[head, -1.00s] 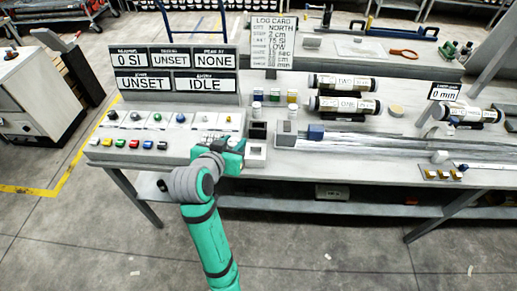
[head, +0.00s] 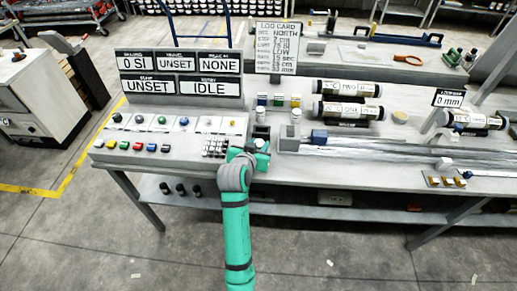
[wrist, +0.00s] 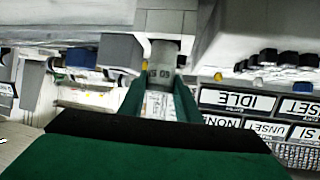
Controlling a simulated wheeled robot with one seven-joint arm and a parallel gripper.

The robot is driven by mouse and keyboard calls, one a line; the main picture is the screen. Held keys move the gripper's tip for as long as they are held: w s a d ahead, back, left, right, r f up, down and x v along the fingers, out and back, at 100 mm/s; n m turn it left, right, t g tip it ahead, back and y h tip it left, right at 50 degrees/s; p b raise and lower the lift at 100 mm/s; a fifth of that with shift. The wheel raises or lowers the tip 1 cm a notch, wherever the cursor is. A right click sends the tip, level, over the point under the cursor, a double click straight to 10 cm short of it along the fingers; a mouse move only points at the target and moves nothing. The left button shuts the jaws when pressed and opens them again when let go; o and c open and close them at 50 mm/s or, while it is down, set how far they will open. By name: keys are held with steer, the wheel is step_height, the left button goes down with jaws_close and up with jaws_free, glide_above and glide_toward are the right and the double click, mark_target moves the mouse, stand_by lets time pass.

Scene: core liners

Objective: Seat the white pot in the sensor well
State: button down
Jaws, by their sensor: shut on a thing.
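My gripper (head: 258,148) is at the front edge of the bench, right of the button console. In the wrist view, which is upside down, its green fingers (wrist: 160,98) are shut on a pale grey-white pot (wrist: 160,60) with dark lettering. A light square block (wrist: 166,20) shows just beyond the pot; I cannot tell whether they touch. In the head view a dark square-topped block (head: 261,131) stands right behind my gripper. Which block holds the sensor well is unclear, and the gripper hides part of that area.
Several small coloured pots (head: 278,100) stand behind. A grey block (head: 288,140) and a long rail (head: 370,142) lie to the right. Dark core tubes (head: 347,110) rest farther back. The console (head: 160,135) and its display panels (head: 180,75) are on the left.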

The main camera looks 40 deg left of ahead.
steer(key=f, duration=0.2)
steer(key=shift+s+f, duration=0.2)
steer(key=shift+f, duration=0.15)
steer(key=c, duration=1.3)
jaws_free()
steer(key=shift+w+r, duration=0.1)
steer(key=shift+r, duration=0.1)
